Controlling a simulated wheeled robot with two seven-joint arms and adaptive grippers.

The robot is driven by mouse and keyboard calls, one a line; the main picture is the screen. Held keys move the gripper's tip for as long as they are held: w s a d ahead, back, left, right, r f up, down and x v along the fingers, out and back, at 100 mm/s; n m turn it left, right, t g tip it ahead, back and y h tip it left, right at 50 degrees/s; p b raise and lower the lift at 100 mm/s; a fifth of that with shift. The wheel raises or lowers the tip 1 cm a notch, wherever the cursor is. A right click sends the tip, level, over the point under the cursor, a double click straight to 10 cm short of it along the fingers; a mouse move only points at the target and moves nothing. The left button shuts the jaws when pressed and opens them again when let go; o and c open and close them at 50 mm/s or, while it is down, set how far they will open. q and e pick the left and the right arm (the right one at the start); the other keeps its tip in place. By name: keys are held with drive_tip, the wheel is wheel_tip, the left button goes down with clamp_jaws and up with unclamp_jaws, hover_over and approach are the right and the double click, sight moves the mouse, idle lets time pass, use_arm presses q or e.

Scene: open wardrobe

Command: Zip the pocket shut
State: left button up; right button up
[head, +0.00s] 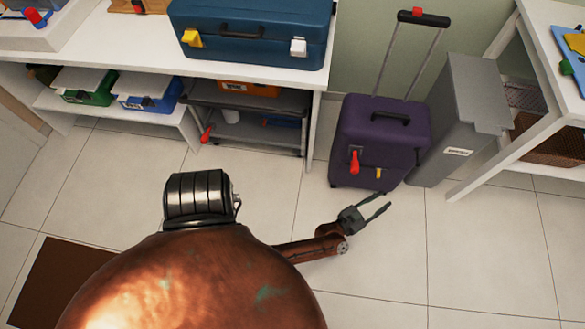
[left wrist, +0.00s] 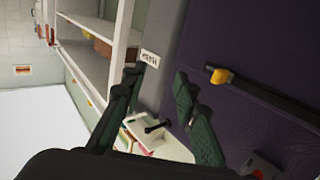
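A purple suitcase (head: 385,125) stands upright on the floor with its handle extended. On the lower part of its front are a red tag (head: 354,162) and a small yellow zip pull (head: 379,173). In the left wrist view the yellow pull (left wrist: 221,76) sits at the upper left end of a dark strip (left wrist: 270,98) across the purple front (left wrist: 250,40). My left gripper (head: 387,200) is open and empty, in front of the suitcase and just below the pull in the picture. Its fingers (left wrist: 158,76) are apart, with the pull outside them. My right gripper is out of view.
A grey bin (head: 462,115) stands close to the right of the suitcase. A white shelf unit (head: 316,110) with a blue case (head: 250,30) is at the left, and a white table (head: 540,35) at the right. The tiled floor (head: 480,250) in front is clear.

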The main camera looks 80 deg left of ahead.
use_arm(q)
drive_tip(key=s+d+f+m+g+h+p, duration=0.1)
drive_tip(key=s+f+g, duration=0.3)
drive_tip(key=s, duration=0.8)
drive_tip(key=s+d+f+m+g+h+p, duration=0.2)
drive_tip(key=s+f+g+h+p, duration=0.1)
drive_tip(key=s, duration=0.9)
drive_tip(key=s+d+f+m+g+h+p, duration=0.1)
drive_tip(key=s+f+g+h+p, duration=0.1)
drive_tip(key=s, duration=1)
wheel_tip(320, 180, down, 4)
drive_tip(key=g+h, duration=0.1)
drive_tip(key=g, duration=0.1)
drive_tip(key=shift+d+m+g+p, duration=0.25)
drive_tip(key=shift+m+g+p, duration=0.05)
drive_tip(key=shift+g+p, duration=0.1)
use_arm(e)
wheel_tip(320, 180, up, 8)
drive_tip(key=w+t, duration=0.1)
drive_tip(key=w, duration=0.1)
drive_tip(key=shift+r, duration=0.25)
use_arm(q)
drive_tip(key=shift+r, duration=0.1)
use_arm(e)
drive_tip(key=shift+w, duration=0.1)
